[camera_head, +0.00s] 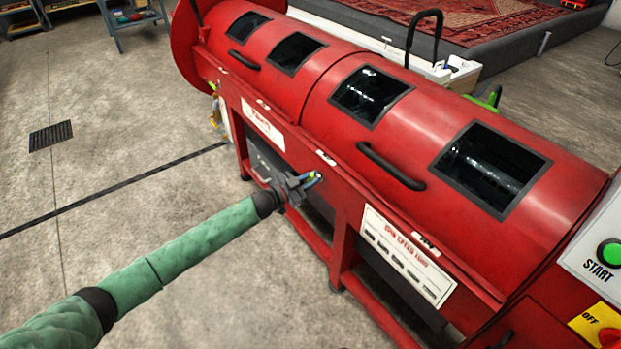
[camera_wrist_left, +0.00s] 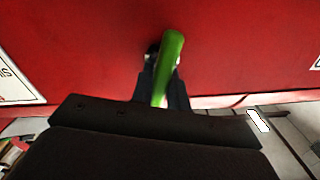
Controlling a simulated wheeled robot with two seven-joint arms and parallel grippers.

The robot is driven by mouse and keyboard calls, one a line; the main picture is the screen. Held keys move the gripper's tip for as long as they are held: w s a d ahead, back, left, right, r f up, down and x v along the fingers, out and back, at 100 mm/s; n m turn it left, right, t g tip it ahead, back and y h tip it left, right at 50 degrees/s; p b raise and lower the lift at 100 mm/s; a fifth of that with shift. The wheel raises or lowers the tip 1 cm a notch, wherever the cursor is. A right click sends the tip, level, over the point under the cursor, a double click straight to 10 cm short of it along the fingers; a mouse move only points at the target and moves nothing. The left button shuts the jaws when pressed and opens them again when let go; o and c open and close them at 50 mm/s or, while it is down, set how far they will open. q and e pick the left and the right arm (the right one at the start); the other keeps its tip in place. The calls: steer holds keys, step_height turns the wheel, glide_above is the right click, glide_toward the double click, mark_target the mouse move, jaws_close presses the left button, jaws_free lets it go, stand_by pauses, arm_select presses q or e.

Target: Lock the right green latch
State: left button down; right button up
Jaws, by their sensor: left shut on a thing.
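The green latch (camera_wrist_left: 171,52) is on the red front panel of the drum machine. In the left wrist view it shows as a green handle standing up between my fingers. My left gripper (camera_wrist_left: 163,88) is shut on its lower part. In the head view my left gripper (camera_head: 300,184) is at the machine's front rail, and only a small bit of the latch (camera_head: 314,179) shows at its fingertips. Another green latch (camera_head: 215,112) is at the machine's left end, apart from my gripper. My right gripper is not in view.
The red drum machine (camera_head: 320,63) has several windows and black handles (camera_head: 390,166). A START button (camera_head: 609,252) and a yellow OFF switch plate (camera_head: 597,325) are at the right. A rug (camera_head: 470,14) lies behind. The floor at left is clear around a drain grate (camera_head: 51,136).

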arm_select(q)
steer(key=shift+s+d+m, duration=0.1)
steer(key=shift+m, duration=0.8)
steer(key=shift+f+m, duration=0.15)
steer(key=shift+m, duration=0.85)
steer(key=m, duration=0.3)
steer(key=shift+s+d+f+m, duration=0.1)
steer(key=shift+s+f+m, duration=0.1)
steer(key=shift+m, duration=0.1)
steer(key=m, duration=0.1)
steer(key=m+b, duration=0.1)
steer(key=m, duration=0.1)
steer(key=m+b, duration=0.1)
steer(key=shift+f+m, duration=0.25)
steer(key=shift+m, duration=0.15)
steer(key=shift+f+m, duration=0.1)
steer(key=shift+m, duration=1)
steer(key=shift+s, duration=0.1)
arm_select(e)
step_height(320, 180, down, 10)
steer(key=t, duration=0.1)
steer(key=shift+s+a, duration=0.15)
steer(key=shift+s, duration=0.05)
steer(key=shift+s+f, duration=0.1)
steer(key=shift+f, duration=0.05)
arm_select(q)
steer(key=c, duration=1.4)
jaws_free()
